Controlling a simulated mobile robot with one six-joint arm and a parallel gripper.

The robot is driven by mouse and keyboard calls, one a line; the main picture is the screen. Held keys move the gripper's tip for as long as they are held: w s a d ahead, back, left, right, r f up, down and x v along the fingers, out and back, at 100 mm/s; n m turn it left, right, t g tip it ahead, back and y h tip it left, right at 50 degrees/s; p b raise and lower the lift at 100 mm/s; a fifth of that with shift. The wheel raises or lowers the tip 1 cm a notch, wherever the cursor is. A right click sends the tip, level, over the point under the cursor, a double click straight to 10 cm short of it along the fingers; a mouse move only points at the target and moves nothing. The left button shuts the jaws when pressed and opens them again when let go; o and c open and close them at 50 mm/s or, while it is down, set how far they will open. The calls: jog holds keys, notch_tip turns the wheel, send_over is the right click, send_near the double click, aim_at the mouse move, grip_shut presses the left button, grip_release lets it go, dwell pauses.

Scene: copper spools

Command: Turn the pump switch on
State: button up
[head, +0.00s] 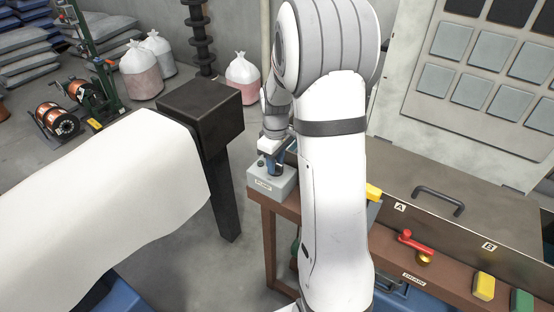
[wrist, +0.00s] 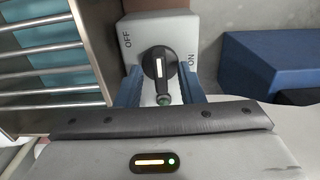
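The pump switch is a pale grey box (head: 262,190) with a PUMP label, on the brown bench's near left corner in the head view. In the wrist view, its face (wrist: 185,28) carries OFF at upper left and ON at right. Its black rotary knob (wrist: 157,62) has a white mark standing nearly upright, between the two labels. A small green round part (wrist: 163,100) shows at the knob's lower end. My gripper (wrist: 160,88) has its blue fingers on either side of the knob, seemingly apart from it. In the head view my arm partly hides gripper and box.
A brown bench (head: 284,207) carries a red-handled valve (head: 416,243), yellow (head: 484,286) and green (head: 522,301) blocks, and a metal lid (head: 445,185) with a handle. A dark post (head: 224,190) stands left of the box. White sacks (head: 242,80) stand behind on the floor.

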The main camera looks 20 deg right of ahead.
grip_shut()
dwell(0.3)
jog(key=shift+m, duration=0.5)
jog(key=m+b, duration=0.1)
jog(key=m, duration=0.1)
jog(key=shift+m+b, duration=0.4)
jog(key=m+b, duration=0.1)
jog(key=m, duration=0.4)
jog(key=shift+w+b, duration=0.1)
jog(key=shift+b, duration=0.2)
jog(key=m+b, duration=0.1)
jog(key=m, duration=0.4)
jog(key=shift+m+b, duration=0.4)
jog(key=shift+m, duration=1.6)
jog(key=shift+r, duration=0.1)
